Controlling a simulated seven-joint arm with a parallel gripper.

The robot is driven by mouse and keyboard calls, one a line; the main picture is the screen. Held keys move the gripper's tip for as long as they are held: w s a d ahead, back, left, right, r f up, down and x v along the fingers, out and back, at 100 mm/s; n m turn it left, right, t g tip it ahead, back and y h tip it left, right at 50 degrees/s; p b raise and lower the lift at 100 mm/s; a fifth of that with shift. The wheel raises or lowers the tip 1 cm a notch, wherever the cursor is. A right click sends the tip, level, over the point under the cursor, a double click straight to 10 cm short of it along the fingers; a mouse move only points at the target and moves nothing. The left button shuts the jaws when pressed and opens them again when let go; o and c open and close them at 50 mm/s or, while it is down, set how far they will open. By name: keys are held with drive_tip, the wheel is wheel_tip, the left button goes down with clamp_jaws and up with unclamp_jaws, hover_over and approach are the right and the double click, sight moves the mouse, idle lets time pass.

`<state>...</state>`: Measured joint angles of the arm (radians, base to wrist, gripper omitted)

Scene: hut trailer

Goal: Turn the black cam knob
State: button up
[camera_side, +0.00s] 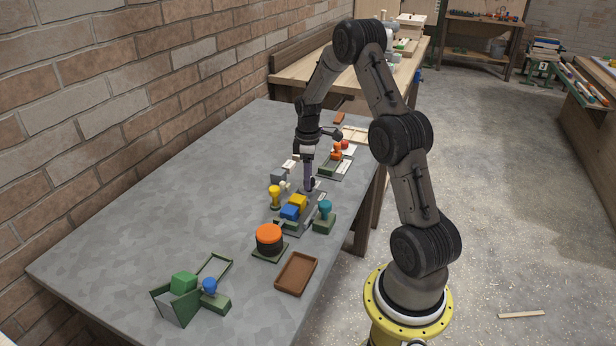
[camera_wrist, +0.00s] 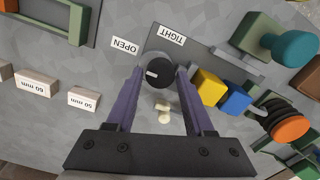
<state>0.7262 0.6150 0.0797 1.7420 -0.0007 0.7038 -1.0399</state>
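The black cam knob (camera_wrist: 165,70) is round, with a white pointer mark on its left side in the wrist view. It sits on a dark plate, beside an "OPEN" label (camera_wrist: 125,45) at upper left and a "TIGHT" label (camera_wrist: 173,33) above. My gripper (camera_wrist: 160,71) has its two purple fingers on either side of the knob, apart from each other. Whether the fingertips touch the knob is unclear. In the side view my gripper (camera_side: 310,186) points down at the fixture on the grey table, and the knob is mostly hidden there.
Yellow (camera_wrist: 208,87) and blue (camera_wrist: 235,103) blocks stand close right of my fingers. A small cream piece (camera_wrist: 164,113) lies between the fingers. A teal knob (camera_side: 325,208), orange-topped knob (camera_side: 269,233) and brown tray (camera_side: 296,273) are nearby. The table's left side (camera_side: 160,220) is clear.

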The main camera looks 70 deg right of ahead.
clamp_jaws()
drive_tip(key=shift+m, duration=0.3)
drive_tip(key=m, duration=0.8)
drive_tip(key=shift+d, duration=0.15)
drive_tip(key=m, duration=0.8)
drive_tip(key=shift+s+d+m, duration=0.1)
drive_tip(key=shift+m, duration=0.3)
